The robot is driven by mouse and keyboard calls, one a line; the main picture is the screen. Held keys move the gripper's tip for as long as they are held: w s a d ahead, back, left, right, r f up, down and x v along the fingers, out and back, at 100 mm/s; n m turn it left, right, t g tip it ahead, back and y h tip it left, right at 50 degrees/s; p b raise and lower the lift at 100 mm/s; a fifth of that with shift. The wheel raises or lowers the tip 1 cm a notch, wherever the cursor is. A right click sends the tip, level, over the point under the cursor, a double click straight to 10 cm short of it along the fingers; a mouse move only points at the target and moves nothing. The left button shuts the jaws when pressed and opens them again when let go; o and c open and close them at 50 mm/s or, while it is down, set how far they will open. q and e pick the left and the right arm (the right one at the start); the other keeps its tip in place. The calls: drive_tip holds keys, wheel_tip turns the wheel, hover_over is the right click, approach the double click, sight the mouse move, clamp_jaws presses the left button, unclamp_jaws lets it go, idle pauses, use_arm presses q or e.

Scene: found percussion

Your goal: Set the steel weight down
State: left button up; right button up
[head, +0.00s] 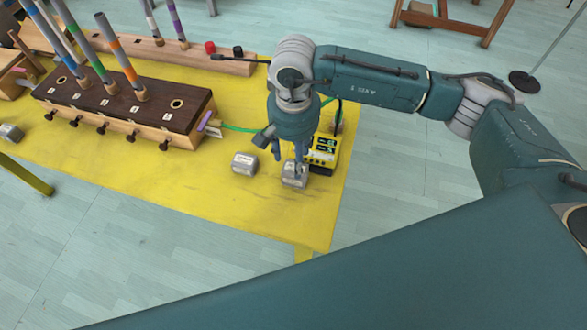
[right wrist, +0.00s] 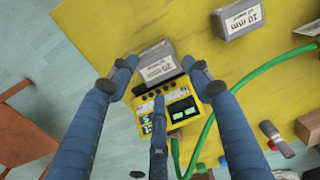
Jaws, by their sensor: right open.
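A grey steel weight (head: 294,181) with a white label sits on the yellow table, right below my right gripper (head: 289,157). In the right wrist view the weight (right wrist: 158,66) lies at the fingertips, beside the yellow device. My right gripper's fingers are spread apart there, so it is open. Whether a fingertip still touches the weight I cannot tell. My left gripper is not in view.
The yellow device (head: 323,152) with buttons and a display is close to the weight. A green cable (head: 238,127) runs to a dark-topped wooden block (head: 125,97) holding coloured tubes. The yellow tabletop (head: 230,205) is clear towards its front edge.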

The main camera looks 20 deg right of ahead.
drive_tip(key=shift+r+b, duration=0.4)
drive_tip(key=shift+r, duration=1.95)
drive_tip(key=shift+s+f, duration=0.1)
